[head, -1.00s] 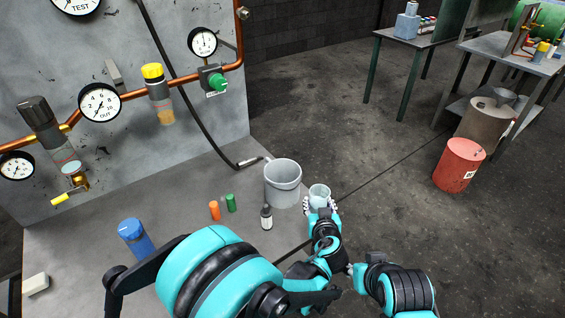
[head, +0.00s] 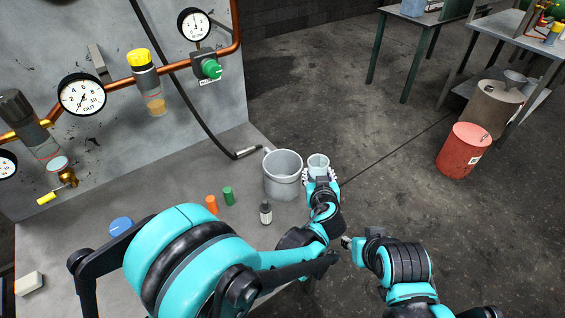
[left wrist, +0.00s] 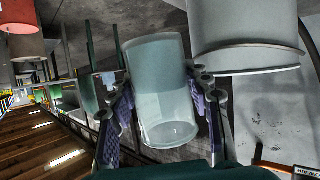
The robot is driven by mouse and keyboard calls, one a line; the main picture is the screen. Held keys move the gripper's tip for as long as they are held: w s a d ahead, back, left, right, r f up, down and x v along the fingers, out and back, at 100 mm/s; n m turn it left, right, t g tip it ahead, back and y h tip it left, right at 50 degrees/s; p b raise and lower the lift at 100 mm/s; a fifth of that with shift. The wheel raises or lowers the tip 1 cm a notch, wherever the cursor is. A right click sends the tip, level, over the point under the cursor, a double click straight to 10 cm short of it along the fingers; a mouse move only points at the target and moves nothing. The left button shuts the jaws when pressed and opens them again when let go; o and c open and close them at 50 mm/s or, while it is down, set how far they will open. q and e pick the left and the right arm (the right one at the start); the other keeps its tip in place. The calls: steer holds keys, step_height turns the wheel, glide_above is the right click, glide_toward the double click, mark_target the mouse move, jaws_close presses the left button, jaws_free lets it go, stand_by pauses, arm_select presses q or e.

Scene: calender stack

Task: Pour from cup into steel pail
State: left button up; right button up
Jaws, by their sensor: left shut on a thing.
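The steel pail (head: 283,187) stands upright on the grey bench top, its open mouth facing up. My left gripper (head: 319,176) is shut around the clear cup (head: 318,161), just right of the pail and apart from it in the head view. The cup looks about upright, with pale bluish contents. In the left wrist view the cup (left wrist: 158,95) is between the two fingers, and the pail (left wrist: 240,30) is close by at the upper right.
A blue-topped container (head: 121,226) is partly behind my arm. A red drum (head: 463,152) stands far right.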

mark_target(313, 158)
arm_select(q)
steer(key=shift+n+g+h, duration=0.3)
steer(key=shift+n, duration=0.1)
steer(key=r+p, duration=0.2)
steer(key=r, duration=0.1)
steer(key=r+p, duration=0.1)
steer(key=r, duration=0.1)
steer(key=shift+w+a+p, duration=0.2)
steer(key=shift+a+p, duration=0.15)
steer(key=shift+p, duration=0.05)
steer(key=shift+a+f, duration=0.1)
steer(key=shift+f, duration=0.05)
steer(key=shift+w+a+n+h, duration=0.1)
steer(key=shift+n+h, duration=0.2)
steer(key=shift+w+a+r+n+g+h+p, duration=0.15)
steer(key=shift+a+r+n+g+h+p, duration=0.3)
steer(key=shift+p, duration=0.5)
steer(key=shift+w+a+r+n+g+h+p, duration=0.4)
steer(key=shift+a+r+n+h+p, duration=0.25)
steer(key=shift+n+h+p, duration=0.35)
steer(key=shift+r+p, duration=0.2)
steer(key=shift+p, duration=0.2)
steer(key=shift+s+f+n+g+h+b, duration=0.1)
steer(key=shift+f+n+g+h+b, duration=0.4)
steer(key=shift+n+h, duration=0.65)
steer(key=shift+r+n+g+h+p, duration=0.25)
steer(key=shift+r+n+h+p, duration=0.15)
steer(key=shift+n+h, duration=0.1)
